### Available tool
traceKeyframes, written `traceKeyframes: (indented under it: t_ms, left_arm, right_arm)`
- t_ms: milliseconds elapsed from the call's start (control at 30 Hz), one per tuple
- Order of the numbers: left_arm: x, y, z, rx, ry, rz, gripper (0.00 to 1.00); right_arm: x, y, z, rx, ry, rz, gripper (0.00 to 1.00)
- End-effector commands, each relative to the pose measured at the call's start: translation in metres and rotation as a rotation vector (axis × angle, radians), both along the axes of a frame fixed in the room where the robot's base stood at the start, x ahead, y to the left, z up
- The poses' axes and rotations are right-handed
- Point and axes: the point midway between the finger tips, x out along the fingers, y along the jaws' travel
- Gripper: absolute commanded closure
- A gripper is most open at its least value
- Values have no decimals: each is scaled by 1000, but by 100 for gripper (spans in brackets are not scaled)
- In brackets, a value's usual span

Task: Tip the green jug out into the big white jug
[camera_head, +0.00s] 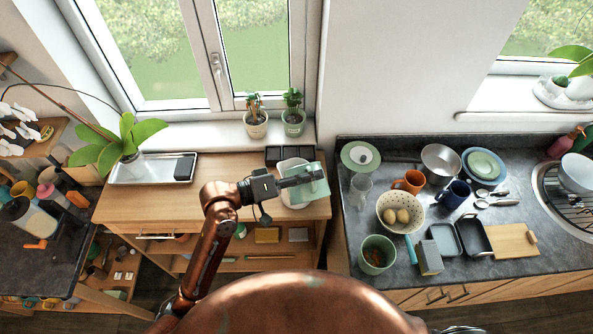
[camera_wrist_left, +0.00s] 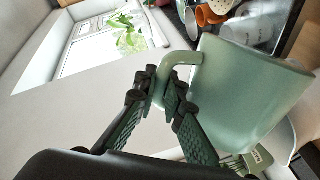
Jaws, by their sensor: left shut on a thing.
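My left gripper (camera_head: 297,180) is shut on the handle of the green jug (camera_head: 317,188), above the right end of the wooden cabinet. In the left wrist view, the fingers (camera_wrist_left: 168,92) clasp the handle, and the pale green body (camera_wrist_left: 250,85) is to their right. The green jug looks tilted, with its side facing my head camera; its inside is hidden. The big white jug (camera_head: 284,166) stands on the cabinet top, mostly covered by the green jug and gripper. A white curved part of it shows in the left wrist view (camera_wrist_left: 284,150). My right gripper is not in view.
A dark box (camera_head: 273,155) sits just behind the white jug. Two potted plants (camera_head: 256,124) stand on the windowsill. A metal tray (camera_head: 135,172) is at the cabinet's left. The right counter holds a glass (camera_head: 360,188), a bowl (camera_head: 400,222) and other dishes. The cabinet's middle is clear.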

Motion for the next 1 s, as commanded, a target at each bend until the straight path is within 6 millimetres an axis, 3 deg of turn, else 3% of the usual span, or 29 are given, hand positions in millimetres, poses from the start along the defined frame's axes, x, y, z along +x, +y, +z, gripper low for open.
traceKeyframes:
  t_ms: [1000]
  left_arm:
    - [15,4,11,-33,130,0,100]
  right_arm:
    - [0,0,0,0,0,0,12]
